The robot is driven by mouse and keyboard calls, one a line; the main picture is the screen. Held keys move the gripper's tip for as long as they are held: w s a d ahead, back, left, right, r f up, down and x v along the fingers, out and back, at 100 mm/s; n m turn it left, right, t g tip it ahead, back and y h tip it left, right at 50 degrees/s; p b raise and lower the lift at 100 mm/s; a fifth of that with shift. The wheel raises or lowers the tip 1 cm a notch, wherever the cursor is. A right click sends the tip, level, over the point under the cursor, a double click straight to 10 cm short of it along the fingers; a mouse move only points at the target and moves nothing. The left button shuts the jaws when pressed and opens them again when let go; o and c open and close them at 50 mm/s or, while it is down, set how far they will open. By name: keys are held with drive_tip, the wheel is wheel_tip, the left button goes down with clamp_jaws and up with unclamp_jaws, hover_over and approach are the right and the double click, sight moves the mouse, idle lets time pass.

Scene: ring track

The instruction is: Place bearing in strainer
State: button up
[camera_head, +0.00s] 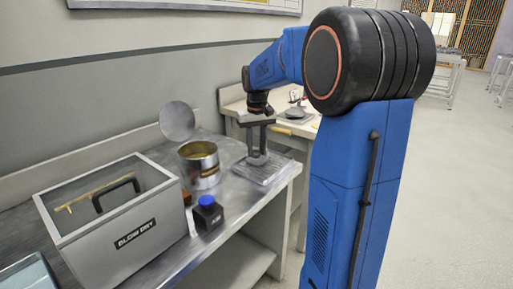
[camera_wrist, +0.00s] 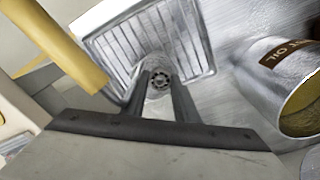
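My gripper (camera_head: 257,146) points down over a ridged metal tray (camera_head: 277,174) on the bench. The tray also shows in the wrist view (camera_wrist: 199,42). No mesh strainer can be made out clearly. An open metal can (camera_head: 202,172) stands left of the tray, its inside mostly hidden; it also shows in the wrist view (camera_wrist: 262,92).
A grey box marked BLOW DRY (camera_head: 135,232) with a clear top stands at the front left. A round disc (camera_head: 177,121) stands behind the can. A second table (camera_head: 285,127) lies beyond.

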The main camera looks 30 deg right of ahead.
sight(256, 152)
drive_tip(key=shift+s+f+g, duration=0.15)
drive_tip(key=shift+f, duration=0.5)
drive_tip(key=shift+s+f+g, duration=0.15)
drive_tip(key=shift+f, duration=0.45)
wheel_tip(256, 152, up, 12)
drive_tip(key=s+a+t, duration=0.1)
drive_tip(key=s+a, duration=0.5)
drive_tip(key=s, duration=0.2)
drive_tip(key=s+a+f+n+t, duration=0.1)
drive_tip(key=s+a+f, duration=0.2)
drive_tip(key=s, duration=0.4)
drive_tip(key=s+a+f+n+t, duration=0.1)
drive_tip(key=s+a+f, duration=0.2)
drive_tip(key=s+f, duration=0.3)
drive_tip(key=s+a+f+t, duration=0.1)
drive_tip(key=s+a+f, duration=0.3)
drive_tip(key=s, duration=0.4)
drive_tip(key=shift+s+f+n+t, duration=0.35)
drive_tip(key=shift+f+n+t, duration=0.05)
drive_tip(key=shift+f, duration=0.3)
